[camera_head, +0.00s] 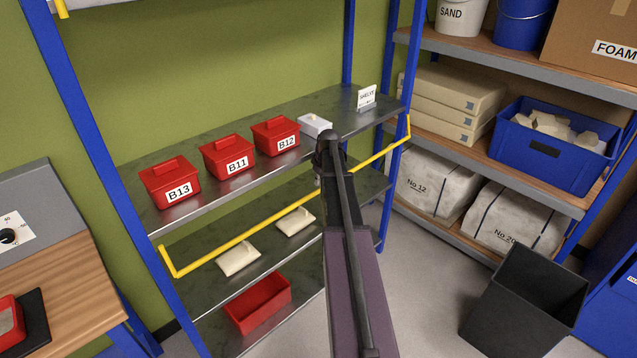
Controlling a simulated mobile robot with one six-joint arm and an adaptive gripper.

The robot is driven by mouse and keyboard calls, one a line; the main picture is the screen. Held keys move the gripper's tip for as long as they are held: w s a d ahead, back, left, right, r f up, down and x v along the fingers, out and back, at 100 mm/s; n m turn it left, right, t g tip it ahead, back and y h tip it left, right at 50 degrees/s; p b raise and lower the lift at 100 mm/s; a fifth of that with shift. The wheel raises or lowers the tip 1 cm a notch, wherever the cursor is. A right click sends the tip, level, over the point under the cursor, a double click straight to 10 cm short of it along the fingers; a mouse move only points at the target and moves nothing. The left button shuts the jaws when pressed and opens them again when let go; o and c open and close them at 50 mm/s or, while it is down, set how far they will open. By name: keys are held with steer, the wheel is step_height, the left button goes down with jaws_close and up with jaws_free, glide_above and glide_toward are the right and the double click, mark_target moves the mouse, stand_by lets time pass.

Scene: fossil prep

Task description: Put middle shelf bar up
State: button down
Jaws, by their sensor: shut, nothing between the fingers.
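The middle shelf (215,203) is a dark grey steel board in a blue-framed rack. Its yellow bar (245,236) runs along the front and hangs below the shelf's front edge. Its short end arms meet the blue posts at the left and right. My gripper (318,181) is shut and empty at the shelf's front edge, near the bar's middle to right part. My dark arm hides a piece of the bar there, and I cannot tell whether the gripper touches it.
Red lidded boxes B13 (170,183), B11 (228,157) and B12 (276,136), a white box (315,125) and a small sign (367,98) stand on the middle shelf. A black bin (525,300) stands on the floor at right. A wooden bench (50,270) is at left.

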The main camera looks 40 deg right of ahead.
steer(key=shift+b+x, duration=0.85)
steer(key=shift+x, duration=0.3)
steer(key=shift+s+d, duration=0.15)
